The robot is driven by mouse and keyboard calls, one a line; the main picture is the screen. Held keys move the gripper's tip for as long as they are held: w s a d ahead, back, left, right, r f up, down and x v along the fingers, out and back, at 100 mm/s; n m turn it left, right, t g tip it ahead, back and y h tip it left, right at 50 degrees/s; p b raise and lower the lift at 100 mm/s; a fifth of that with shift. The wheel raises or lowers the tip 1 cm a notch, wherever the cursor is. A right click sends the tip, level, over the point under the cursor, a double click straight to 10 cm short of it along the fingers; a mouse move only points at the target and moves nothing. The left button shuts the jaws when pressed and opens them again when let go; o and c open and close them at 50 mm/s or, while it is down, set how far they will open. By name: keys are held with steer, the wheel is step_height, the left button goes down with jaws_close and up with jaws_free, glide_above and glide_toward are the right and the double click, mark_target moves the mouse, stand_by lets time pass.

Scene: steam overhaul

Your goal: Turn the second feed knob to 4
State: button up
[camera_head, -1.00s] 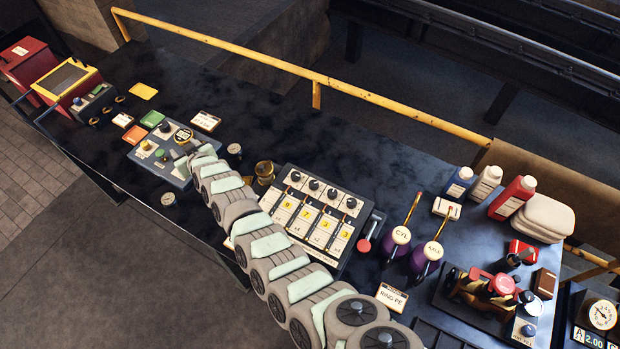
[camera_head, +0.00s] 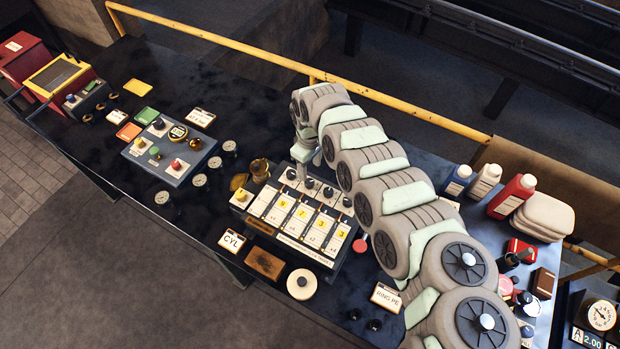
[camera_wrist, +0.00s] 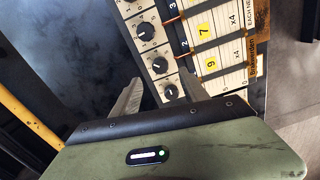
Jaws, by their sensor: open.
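The feed panel (camera_head: 270,240) has a row of black knobs along its far edge and cards below reading 9, 7, 3 and 3. The second feed knob (camera_head: 309,183) stands above the card 7; in the wrist view the second feed knob (camera_wrist: 159,65) is just beyond my fingertips. The first feed knob (camera_wrist: 170,92) shows between the fingers. My gripper (camera_wrist: 159,75) is open and empty, its fingers spread over the first knobs. In the head view my gripper (camera_head: 303,165) is above the left end of the knob row. I cannot read the second knob's setting.
A brass cup (camera_head: 259,170) is close beside the panel's left end. Bottles (camera_head: 458,180) stand at the right. A yellow rail (camera_head: 400,104) runs behind the bench.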

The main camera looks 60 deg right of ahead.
mark_target(310, 182)
step_height(310, 182, down, 6)
steer(key=shift+a+f, duration=0.1)
steer(key=shift+a, duration=0.05)
steer(key=shift+f+b, duration=0.4)
steer(key=shift+f, duration=0.3)
steer(key=shift+c, duration=0.3)
jaws_close()
